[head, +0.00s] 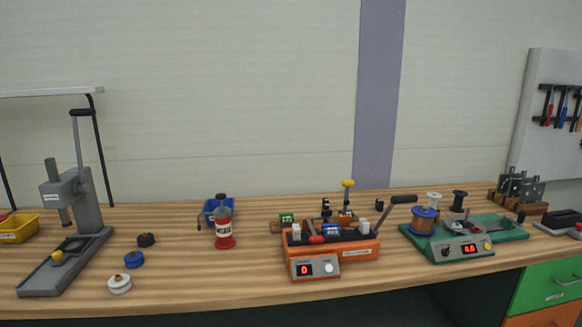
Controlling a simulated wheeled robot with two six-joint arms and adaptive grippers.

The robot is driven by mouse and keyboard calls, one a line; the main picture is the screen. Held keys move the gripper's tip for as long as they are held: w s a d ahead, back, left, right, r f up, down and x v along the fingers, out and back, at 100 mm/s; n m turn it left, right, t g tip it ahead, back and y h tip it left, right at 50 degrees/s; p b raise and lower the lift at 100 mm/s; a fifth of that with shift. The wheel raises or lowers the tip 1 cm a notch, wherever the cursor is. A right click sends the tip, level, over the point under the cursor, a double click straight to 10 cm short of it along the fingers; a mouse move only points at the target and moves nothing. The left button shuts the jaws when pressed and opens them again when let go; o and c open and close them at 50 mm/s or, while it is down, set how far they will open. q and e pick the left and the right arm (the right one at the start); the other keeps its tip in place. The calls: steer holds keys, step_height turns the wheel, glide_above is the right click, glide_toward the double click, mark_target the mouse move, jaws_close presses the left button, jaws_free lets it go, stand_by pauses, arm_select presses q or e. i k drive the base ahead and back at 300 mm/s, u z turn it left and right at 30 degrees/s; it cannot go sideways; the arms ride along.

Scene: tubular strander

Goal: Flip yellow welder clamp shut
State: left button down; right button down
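The welder appears to be the orange machine (333,248) on the workbench, right of the middle of the head view. Its front box shows a red digit 0. A yellow knob (347,184) stands up at its back on a short upright stem, which looks like the raised clamp lever. A black-handled lever (400,199) slants up from its right side. Small white, green and blue parts sit on its top. The clamp's jaw is too small to make out. Neither of my grippers is in view.

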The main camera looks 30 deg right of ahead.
mark_target(347, 184)
steer(key=z, duration=0.05)
steer(key=i, duration=0.95)
steer(key=z, duration=0.55)
